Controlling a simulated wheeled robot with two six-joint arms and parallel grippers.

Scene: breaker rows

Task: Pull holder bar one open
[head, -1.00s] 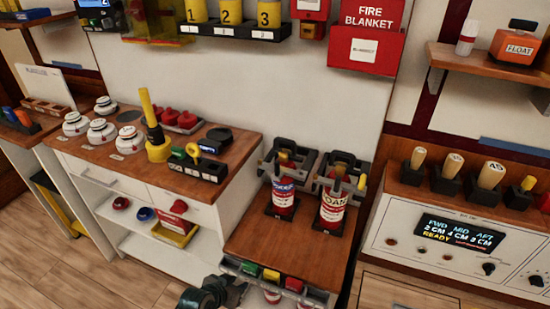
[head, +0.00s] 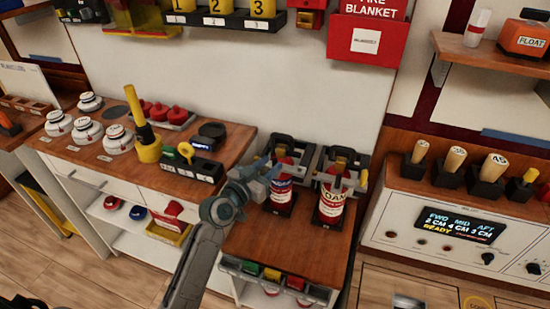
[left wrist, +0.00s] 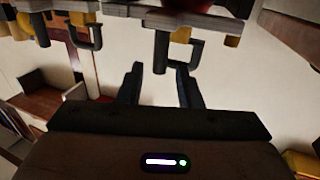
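Two red extinguishers stand side by side on the wooden top, each in a dark holder with a grey bar across its front. The left extinguisher (head: 281,193) has a blue and white label and sits in the left holder (head: 291,148); the right one (head: 331,204) has a white label. My left gripper (head: 268,170) is at the left end of the left holder's bar, partly covering it. In the left wrist view its two fingers (left wrist: 160,82) are spread, with a grey post and D-shaped handle (left wrist: 180,57) just beyond the tips. Contact is not clear. My right gripper is out of view.
A cabinet (head: 180,178) with white and red domed pieces and a yellow post stands left. A control panel (head: 455,225) with a lit display is at right. Small coloured blocks (head: 271,274) sit in a rack below the wooden top's front edge.

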